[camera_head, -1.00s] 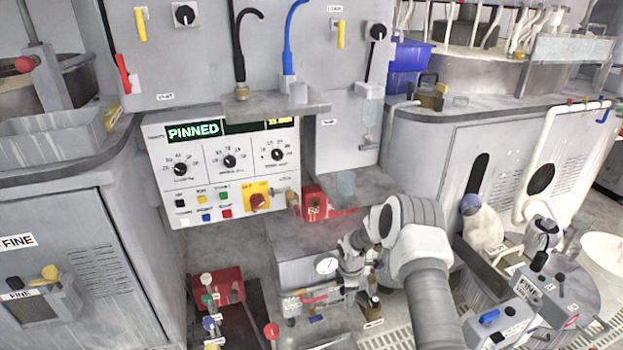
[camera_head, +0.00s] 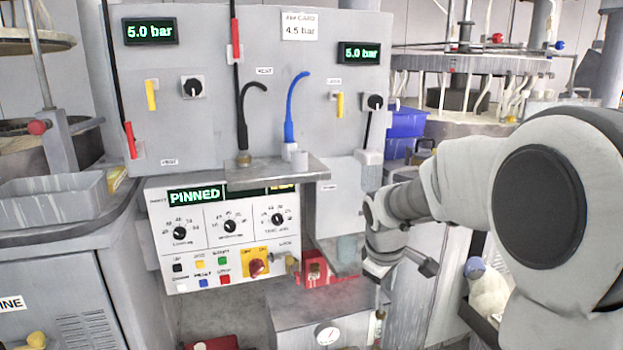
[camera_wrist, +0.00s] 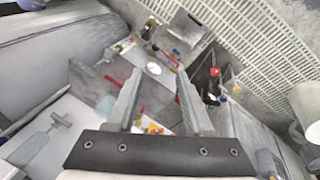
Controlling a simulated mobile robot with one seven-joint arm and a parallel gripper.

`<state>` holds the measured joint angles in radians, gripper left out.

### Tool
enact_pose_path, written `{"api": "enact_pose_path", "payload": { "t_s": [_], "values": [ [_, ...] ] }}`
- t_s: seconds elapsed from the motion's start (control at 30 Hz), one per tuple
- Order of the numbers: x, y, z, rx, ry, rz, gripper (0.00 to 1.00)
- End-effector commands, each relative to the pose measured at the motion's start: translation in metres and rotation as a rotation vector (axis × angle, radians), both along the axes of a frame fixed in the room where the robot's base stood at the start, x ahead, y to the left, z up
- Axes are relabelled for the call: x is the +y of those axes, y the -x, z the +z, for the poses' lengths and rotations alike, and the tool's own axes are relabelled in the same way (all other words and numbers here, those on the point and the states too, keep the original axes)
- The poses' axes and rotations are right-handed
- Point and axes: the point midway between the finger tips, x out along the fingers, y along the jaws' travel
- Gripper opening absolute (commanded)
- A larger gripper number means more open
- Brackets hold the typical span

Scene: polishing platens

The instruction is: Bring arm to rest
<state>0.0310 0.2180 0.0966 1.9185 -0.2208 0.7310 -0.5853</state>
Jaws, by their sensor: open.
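My gripper (camera_wrist: 160,98) is open in the wrist view, with its two fingers apart and nothing between them. In the head view my arm reaches in from the right, and my gripper (camera_head: 384,272) hangs at its end, right of the control panel (camera_head: 222,235). The gap between the fingers cannot be made out there. The panel display (camera_head: 194,194) reads PINNED.
A grey block with a round gauge (camera_head: 327,334) stands below my gripper, beside a red box (camera_head: 325,268). Blue bins (camera_head: 404,128) and a white bottle (camera_head: 490,290) are at the right. A grey tray (camera_head: 55,195) sits at the left.

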Motion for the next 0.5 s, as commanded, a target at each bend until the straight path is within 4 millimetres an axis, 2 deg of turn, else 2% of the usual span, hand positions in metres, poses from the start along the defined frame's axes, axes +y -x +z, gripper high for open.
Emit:
{"api": "enact_pose_path", "payload": {
  "t_s": [0.03,0.2,0.5],
  "values": [
    [-0.001,0.014,0.015,-0.020,-0.012,-0.037,0.52],
    [-0.003,0.061,0.050,-0.071,-0.066,-0.178,0.52],
    [-0.004,0.148,0.086,-0.154,-0.190,-0.417,0.52]
  ]
}}
